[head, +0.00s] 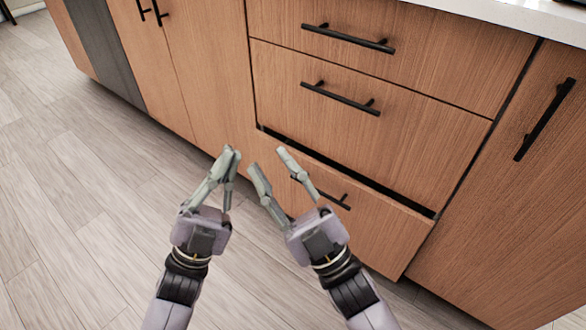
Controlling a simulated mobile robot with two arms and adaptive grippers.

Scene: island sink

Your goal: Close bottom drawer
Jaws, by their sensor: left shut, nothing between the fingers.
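The bottom drawer (385,222) of the wooden island cabinet stands out a little from the cabinet face. A dark gap (345,172) shows along its top edge. Its black handle (336,198) is partly hidden behind my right gripper. My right gripper (266,156) is open and empty in front of the drawer's left part. My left gripper (229,152) is shut and empty, left of the drawer, in front of the cabinet door. I cannot tell whether either gripper touches the cabinet.
The middle drawer (400,125) and top drawer (440,50) above look flush. A cabinet door (520,200) with a black handle is on the right. A dark grey panel (105,50) is at the left. The wood floor (80,190) is clear on the left.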

